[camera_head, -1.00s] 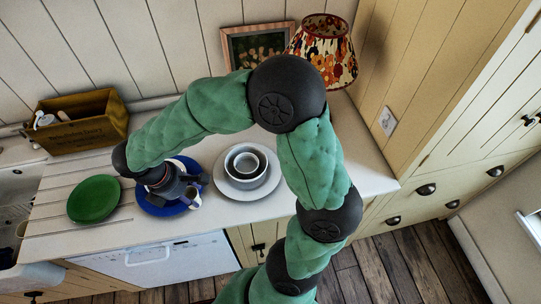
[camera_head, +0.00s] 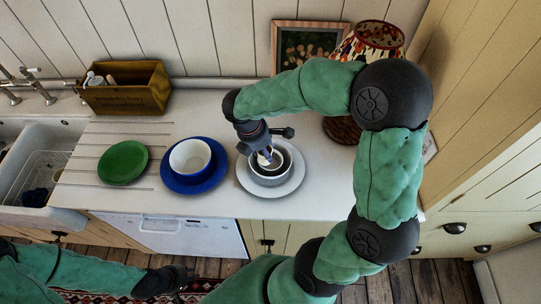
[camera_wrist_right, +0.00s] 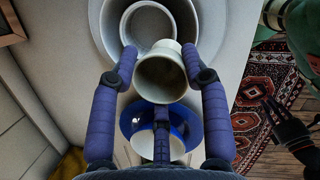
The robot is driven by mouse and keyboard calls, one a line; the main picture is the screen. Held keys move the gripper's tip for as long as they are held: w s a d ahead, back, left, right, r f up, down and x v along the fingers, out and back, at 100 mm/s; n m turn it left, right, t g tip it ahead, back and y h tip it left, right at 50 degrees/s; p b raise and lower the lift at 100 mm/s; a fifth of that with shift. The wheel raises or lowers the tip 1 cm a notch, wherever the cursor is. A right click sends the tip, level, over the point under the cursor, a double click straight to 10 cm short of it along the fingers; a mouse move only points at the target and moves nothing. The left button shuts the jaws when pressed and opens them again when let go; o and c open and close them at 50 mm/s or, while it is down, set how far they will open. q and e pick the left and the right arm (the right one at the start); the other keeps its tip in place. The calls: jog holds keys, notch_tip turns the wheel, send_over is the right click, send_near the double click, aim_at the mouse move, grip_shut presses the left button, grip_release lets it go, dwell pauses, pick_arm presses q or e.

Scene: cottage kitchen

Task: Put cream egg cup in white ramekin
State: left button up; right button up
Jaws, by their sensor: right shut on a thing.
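The cream egg cup (camera_wrist_right: 160,78) is between the fingers of my right gripper (camera_wrist_right: 160,68) in the right wrist view, tilted with its mouth showing. In the head view the right gripper (camera_head: 264,155) is over the nested white dishes, and the cup shows only as a small pale patch. The white ramekin (camera_wrist_right: 150,20) sits in a larger pale bowl (camera_wrist_right: 113,22) on a plate (camera_head: 247,183). The cup overlaps the ramekin's near rim in the wrist view; I cannot tell whether they touch. My left gripper (camera_head: 184,279) is low, away from the counter, its fingers apart and empty.
Left of the stack are a blue plate (camera_head: 180,188) with a white-and-blue bowl (camera_head: 190,156), and a green plate (camera_head: 123,162). A wooden box (camera_head: 125,92) and picture frame (camera_head: 308,42) stand behind. A patterned lamp (camera_head: 372,42) is behind my right arm. The front counter strip is clear.

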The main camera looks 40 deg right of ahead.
aim_at(270, 150)
jog(key=d+f, duration=0.1)
jog(key=w+d+f, duration=0.1)
jog(key=f, duration=0.1)
jog(key=d+f, duration=0.1)
jog(key=f, duration=0.1)
jog(key=shift+w+d+b, duration=0.15)
jog(key=shift+w+b, duration=0.15)
jog(key=shift+b, duration=0.1)
jog(key=shift+f+b, duration=0.35)
jog(key=shift+f, duration=1.2)
jog(key=shift+f, duration=0.1)
jog(key=shift+d+f, duration=0.1)
jog(key=shift+f, duration=0.15)
jog(key=o, duration=1)
jog(key=shift+r, duration=0.15)
